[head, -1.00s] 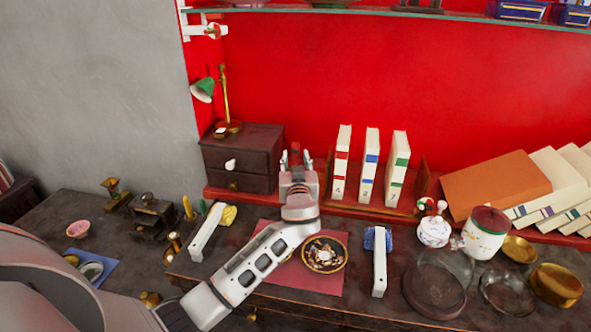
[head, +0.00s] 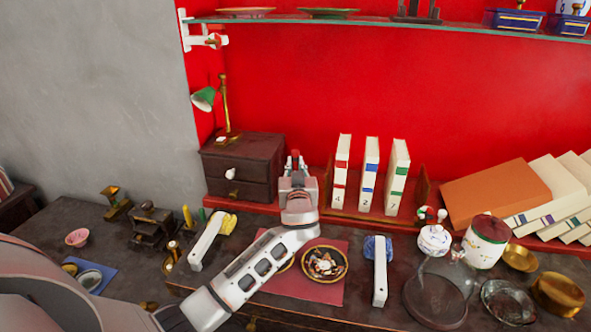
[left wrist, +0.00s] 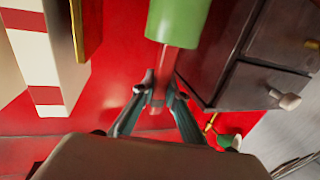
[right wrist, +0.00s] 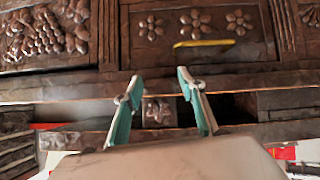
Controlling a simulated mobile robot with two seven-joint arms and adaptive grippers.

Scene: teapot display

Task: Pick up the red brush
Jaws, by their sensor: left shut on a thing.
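The red brush (head: 295,153) shows as a small red tip at my left gripper (head: 296,160) in the head view, between the cabinet and the books. In the left wrist view, the fingers of my left gripper (left wrist: 160,92) are closed together on a narrow reddish piece, the red brush (left wrist: 158,101). A green cylinder (left wrist: 175,22) is close beside the fingertips; I cannot tell whether it joins the brush. Most of the brush is hidden. My right gripper (right wrist: 157,82) is open and empty in the right wrist view, before carved dark wood, and outside the head view.
A dark drawer cabinet (head: 243,163) stands left of my left gripper. White numbered books (head: 369,175) stand close on its right. A patterned bowl (head: 325,264) lies on a red mat (head: 325,292) near the forearm. A glass shelf (head: 400,18) runs above.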

